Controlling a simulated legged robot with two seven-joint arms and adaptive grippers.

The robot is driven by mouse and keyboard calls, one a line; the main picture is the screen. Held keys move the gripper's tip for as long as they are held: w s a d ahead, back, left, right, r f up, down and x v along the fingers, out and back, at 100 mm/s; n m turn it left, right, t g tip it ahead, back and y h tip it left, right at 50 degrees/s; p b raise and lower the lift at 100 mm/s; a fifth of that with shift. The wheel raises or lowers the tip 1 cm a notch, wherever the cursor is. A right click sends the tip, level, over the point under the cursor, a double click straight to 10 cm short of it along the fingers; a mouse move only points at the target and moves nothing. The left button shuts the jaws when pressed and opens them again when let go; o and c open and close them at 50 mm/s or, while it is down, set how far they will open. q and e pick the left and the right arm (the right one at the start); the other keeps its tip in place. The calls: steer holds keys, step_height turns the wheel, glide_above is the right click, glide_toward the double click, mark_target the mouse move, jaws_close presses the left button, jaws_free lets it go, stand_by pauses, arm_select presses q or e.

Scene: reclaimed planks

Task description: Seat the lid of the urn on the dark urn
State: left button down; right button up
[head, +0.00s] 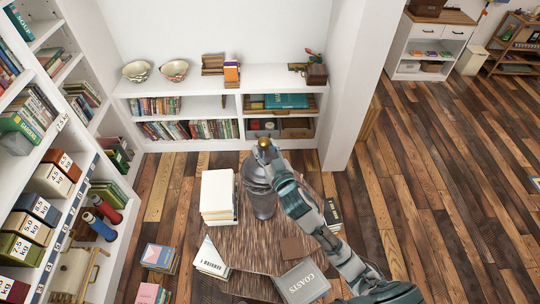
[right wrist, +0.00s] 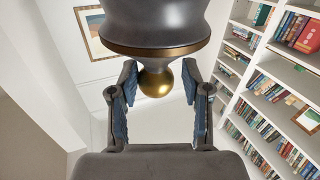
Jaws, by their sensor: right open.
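The dark urn (head: 261,203) stands upright on the wooden table, partly hidden by my right arm. A gold ball knob (head: 264,143) shows at the top, above the grey of the urn and gripper. In the right wrist view a dark flared piece with a gold band (right wrist: 155,50) ends in the gold ball knob (right wrist: 155,83), which looks like the lid's. My right gripper (right wrist: 159,72) is open, its fingers on either side of the knob with gaps. In the head view the right gripper (head: 268,162) is at the urn's top. I cannot tell whether the lid is seated. My left gripper is out of view.
A stack of pale books (head: 217,195) stands close left of the urn. A white book (head: 210,257) and a grey book (head: 301,283) lie near the table's front. White shelves (head: 215,88) stand behind; a full bookcase (head: 45,155) is at left. Open floor lies right.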

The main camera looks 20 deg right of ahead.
steer(key=shift+s+d+p, duration=0.25)
steer(key=shift+s, duration=1.1)
steer(key=shift+s+d+p, duration=0.2)
steer(key=shift+s, duration=1.15)
steer(key=shift+s+d, duration=0.2)
steer(key=shift+s, duration=2.45)
